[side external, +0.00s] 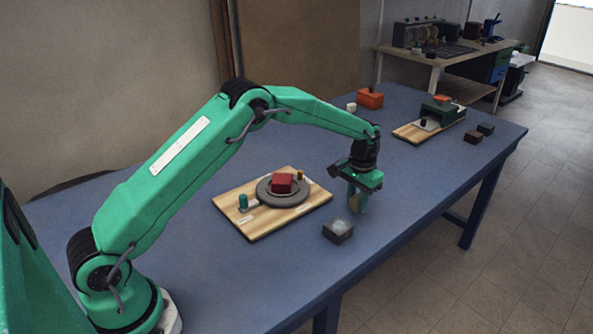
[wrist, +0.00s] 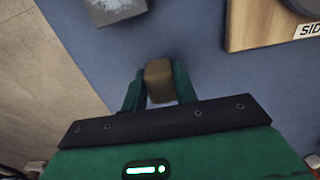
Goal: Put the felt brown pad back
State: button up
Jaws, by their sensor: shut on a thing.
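My gripper (side external: 356,203) is shut on a brown pad (wrist: 158,82), a small block with a rounded end. The pad sits between the two green fingers (wrist: 159,90) in the wrist view. In the side view the pad (side external: 354,203) is mostly hidden by the fingers, and I cannot tell how far it is above the blue table. My gripper is to the right of a wooden board (side external: 250,228) that bears a grey round disc (side external: 301,196) with a red block (side external: 281,183) on it.
A dark block with a grey top (side external: 338,230) stands close to my gripper, toward the table's front edge; it also shows in the wrist view (wrist: 113,9). Farther back are an orange box (side external: 369,98), a second board (side external: 406,133) with a green device, and two small dark blocks (side external: 473,137).

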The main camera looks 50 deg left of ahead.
aim_at(358, 197)
jog(key=shift+f, duration=1.05)
jog(key=shift+f, duration=0.15)
jog(key=o, duration=0.9)
jog(key=shift+o, duration=0.2)
notch_tip(358, 197, up, 12)
jog(key=shift+r, duration=0.2)
jog(key=shift+r, duration=0.1)
